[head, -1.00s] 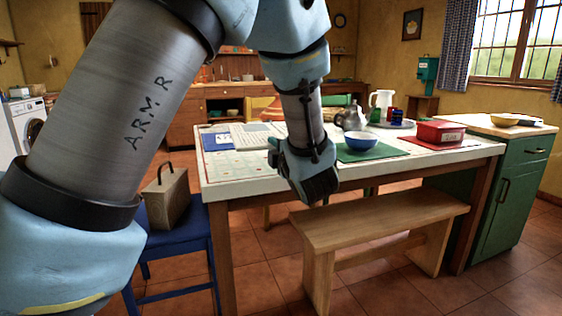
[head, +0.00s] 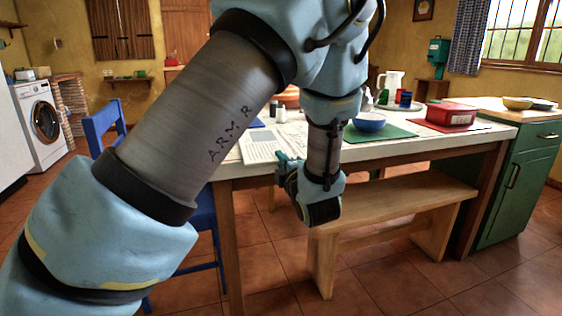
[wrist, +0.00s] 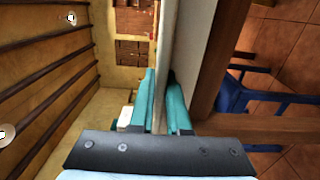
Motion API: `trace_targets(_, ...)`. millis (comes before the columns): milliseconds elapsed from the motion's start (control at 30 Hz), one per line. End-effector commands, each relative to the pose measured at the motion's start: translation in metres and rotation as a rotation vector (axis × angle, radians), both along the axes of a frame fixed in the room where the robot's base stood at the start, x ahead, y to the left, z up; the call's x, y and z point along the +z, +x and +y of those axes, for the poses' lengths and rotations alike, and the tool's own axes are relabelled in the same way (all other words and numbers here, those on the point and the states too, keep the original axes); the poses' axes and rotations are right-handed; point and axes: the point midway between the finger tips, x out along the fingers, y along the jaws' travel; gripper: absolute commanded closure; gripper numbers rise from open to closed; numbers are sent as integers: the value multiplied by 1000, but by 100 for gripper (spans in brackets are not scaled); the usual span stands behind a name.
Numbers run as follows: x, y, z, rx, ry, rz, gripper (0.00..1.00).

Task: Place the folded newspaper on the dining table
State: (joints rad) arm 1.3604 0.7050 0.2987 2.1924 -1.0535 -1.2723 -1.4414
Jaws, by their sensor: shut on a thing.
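My gripper (head: 284,164) is low at the front edge of the dining table (head: 400,150), its fingers pointing toward the tabletop. In the wrist view the teal fingers of my gripper (wrist: 162,105) are closed on a thin, pale thing seen edge-on. I take it for the folded newspaper (wrist: 160,112), though little of it shows.
A blue bowl (head: 369,122) on a green mat, a red box (head: 450,115) and a white pitcher (head: 390,82) stand on the table's right part. A wooden bench (head: 400,200) is in front, a blue chair (head: 103,122) at left. A green cabinet (head: 515,190) stands at right.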

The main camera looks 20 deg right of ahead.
Motion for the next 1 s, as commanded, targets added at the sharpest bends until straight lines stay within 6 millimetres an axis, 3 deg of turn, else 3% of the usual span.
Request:
trace_targets(200, -4, 0, 0, 0, 0, -1, 100)
trace_targets(233, -3, 0, 0, 0, 0, 0, 83)
trace_targets(500, -3, 0, 0, 0, 0, 0, 55)
trace_targets(833, 2, 0, 0, 0, 1, 0, 55)
trace_targets(1000, 0, -27, 2, -3, 1, 2, 55)
